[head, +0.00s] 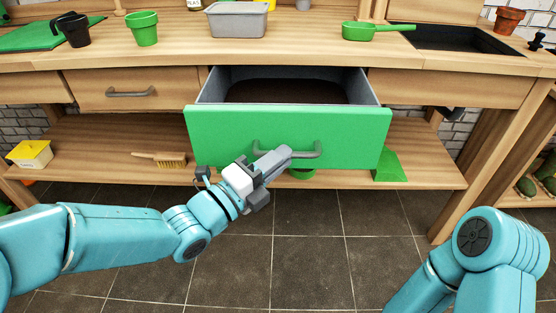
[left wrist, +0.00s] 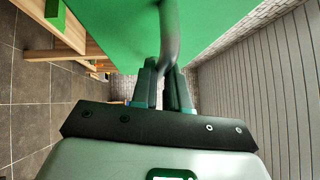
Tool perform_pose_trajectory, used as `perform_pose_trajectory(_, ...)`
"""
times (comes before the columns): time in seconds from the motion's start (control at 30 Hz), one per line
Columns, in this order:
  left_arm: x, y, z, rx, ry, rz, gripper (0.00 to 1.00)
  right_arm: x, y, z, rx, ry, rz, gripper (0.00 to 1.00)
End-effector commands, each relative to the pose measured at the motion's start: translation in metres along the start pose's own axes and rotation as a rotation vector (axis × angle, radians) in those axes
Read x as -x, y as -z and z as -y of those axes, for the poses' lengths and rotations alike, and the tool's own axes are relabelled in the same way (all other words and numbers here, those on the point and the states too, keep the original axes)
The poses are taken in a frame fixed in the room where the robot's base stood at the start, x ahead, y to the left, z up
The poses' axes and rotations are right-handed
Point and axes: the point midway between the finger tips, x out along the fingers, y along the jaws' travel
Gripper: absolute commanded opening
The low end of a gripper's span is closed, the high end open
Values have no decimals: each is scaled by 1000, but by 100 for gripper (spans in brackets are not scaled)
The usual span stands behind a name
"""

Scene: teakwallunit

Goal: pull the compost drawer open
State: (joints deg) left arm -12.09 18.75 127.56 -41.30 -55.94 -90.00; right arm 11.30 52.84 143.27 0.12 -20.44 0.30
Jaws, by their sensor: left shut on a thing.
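The compost drawer (head: 288,128) has a green front and stands pulled out from the wooden bench in the head view. Its grey-walled inside shows dark compost (head: 290,91). A grey bar handle (head: 306,152) is fixed across the drawer front. In the left wrist view the two fingers (left wrist: 163,78) lie on either side of the handle bar (left wrist: 170,32), with the green front behind. My right arm's teal link shows at lower right in the head view; its gripper is out of view.
A closed wooden drawer (head: 130,92) is to the left. The worktop holds a green pot (head: 143,28), a dark jug (head: 72,29), a grey tub (head: 237,19) and a green pan (head: 372,31). A brush (head: 162,160) lies on the lower shelf. The tiled floor in front is clear.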

Motion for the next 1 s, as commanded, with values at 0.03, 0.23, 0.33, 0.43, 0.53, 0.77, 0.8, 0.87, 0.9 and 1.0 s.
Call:
perform_pose_trajectory(0.03, 2, 1, 0, 0, 2, 1, 0, -3, 0, -1, -2, 0, -1, 43)
perform_pose_trajectory(0.23, 5, 4, 2, 0, 2, 2, 0, -4, 1, -2, -3, 0, -3, 43)
perform_pose_trajectory(0.33, 5, 5, 2, 0, 1, 2, 0, -4, 1, -2, -3, 0, -3, 43)
perform_pose_trajectory(0.43, 6, 5, 2, 0, 1, 2, 0, -3, 1, -2, -3, 0, -3, 43)
perform_pose_trajectory(0.53, 6, 6, 3, 0, 1, 2, 0, -3, 1, -2, -3, 0, -3, 43)
perform_pose_trajectory(0.77, 6, 6, 2, 0, 1, 1, 40, -4, 1, -2, -3, 0, -2, 43)
perform_pose_trajectory(0.8, 6, 6, 2, 0, 1, 1, 40, -4, 1, -2, -3, 0, -2, 43)
perform_pose_trajectory(0.87, 7, 6, 2, 0, 0, 1, 40, -4, 1, -2, -3, 0, -2, 43)
perform_pose_trajectory(0.9, 7, 6, 2, 0, 0, 1, 40, -3, 1, -2, -3, 0, -2, 43)
perform_pose_trajectory(1.0, 14, 5, 2, 0, -1, 2, 40, -3, 1, -2, -2, 0, -2, 43)
